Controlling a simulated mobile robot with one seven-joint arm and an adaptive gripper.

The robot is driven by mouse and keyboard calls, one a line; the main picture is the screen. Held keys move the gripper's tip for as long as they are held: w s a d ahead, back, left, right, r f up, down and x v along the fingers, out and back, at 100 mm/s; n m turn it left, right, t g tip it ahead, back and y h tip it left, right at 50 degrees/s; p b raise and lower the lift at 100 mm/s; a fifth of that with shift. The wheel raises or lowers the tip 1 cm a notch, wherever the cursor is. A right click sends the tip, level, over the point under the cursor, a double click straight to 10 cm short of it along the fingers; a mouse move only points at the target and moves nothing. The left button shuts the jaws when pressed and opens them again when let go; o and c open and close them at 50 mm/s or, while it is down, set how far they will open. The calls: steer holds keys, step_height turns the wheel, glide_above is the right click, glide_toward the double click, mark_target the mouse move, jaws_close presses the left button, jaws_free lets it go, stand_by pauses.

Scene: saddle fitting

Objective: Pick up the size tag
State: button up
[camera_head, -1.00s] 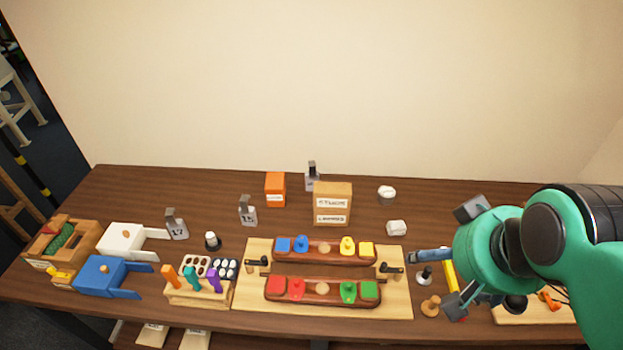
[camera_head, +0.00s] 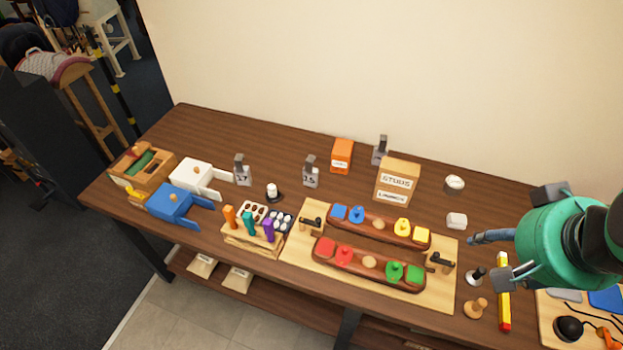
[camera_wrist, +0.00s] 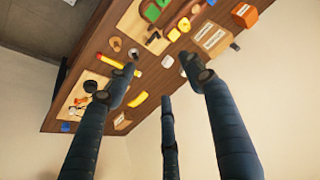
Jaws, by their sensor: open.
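Several grey size tags stand upright on the brown table. One marked 17 (camera_head: 242,170) is at the left, behind the blue and white pieces. One that seems to read 15 (camera_head: 310,172) is near the middle. A third tag (camera_head: 380,150) stands at the back, partly hidden by the wooden box, its number unreadable. My gripper (camera_head: 487,257) is open and empty at the right, above the table and well apart from all the tags. In the wrist view its fingers (camera_wrist: 160,78) are spread with nothing between them.
A wooden box (camera_head: 397,181) and an orange box (camera_head: 341,155) stand at the back. A board with two coloured-peg bars (camera_head: 440,290) fills the middle front. The back left table is clear.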

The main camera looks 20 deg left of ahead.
steer(key=w+a+f+m+g+y+b, duration=0.1)
steer(key=w+a+f+m+g+y, duration=0.2)
steer(key=w+a, duration=0.65)
steer(key=w+a+f+m+y+b, duration=0.15)
steer(key=w+a+f+m, duration=0.3)
steer(key=w+a, duration=0.5)
steer(key=m+g+y, duration=0.2)
steer(key=m+y, duration=0.2)
steer(key=m, duration=0.7)
glide_toward(317, 172)
steer(key=shift+s+a+b, duration=0.1)
steer(key=shift+s+b, duration=0.1)
steer(key=shift+b, duration=0.2)
steer(key=shift+b+x, duration=0.85)
steer(key=shift+x, duration=3.25)
steer(key=shift+w+f, duration=0.1)
